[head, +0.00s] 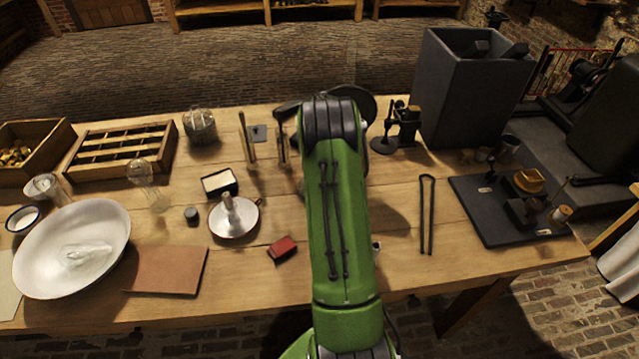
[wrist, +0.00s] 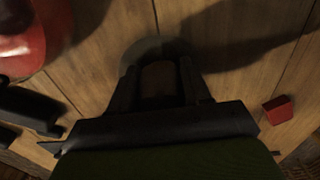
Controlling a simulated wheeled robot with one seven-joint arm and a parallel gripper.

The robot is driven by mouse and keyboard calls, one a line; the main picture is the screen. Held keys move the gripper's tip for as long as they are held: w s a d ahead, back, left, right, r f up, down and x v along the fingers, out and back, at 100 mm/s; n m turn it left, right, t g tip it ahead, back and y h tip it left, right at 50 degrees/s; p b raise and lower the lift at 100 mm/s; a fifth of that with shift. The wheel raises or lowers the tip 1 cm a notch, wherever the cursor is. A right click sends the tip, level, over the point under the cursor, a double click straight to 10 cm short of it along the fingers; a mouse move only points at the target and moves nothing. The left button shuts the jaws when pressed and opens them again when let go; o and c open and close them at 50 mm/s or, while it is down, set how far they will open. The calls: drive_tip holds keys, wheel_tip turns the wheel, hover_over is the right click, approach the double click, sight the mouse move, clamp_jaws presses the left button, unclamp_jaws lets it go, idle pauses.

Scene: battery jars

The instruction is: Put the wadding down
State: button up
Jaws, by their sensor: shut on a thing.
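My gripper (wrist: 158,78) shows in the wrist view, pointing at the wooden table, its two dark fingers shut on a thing. Beyond and around the fingertips shows the rounded edge of a dim grey piece, seemingly the wadding (wrist: 143,52). Most of it is hidden by the fingers and in shadow, and whether it touches the table I cannot tell. In the head view my green arm covers the gripper and the held piece.
A small red block (head: 283,248) lies on the table (head: 400,270), and a red block (wrist: 278,110) shows right of my gripper. Bare wood lies right of my arm.

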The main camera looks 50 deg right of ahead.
drive_tip(key=o, duration=0.9)
drive_tip(key=shift+o, duration=0.2)
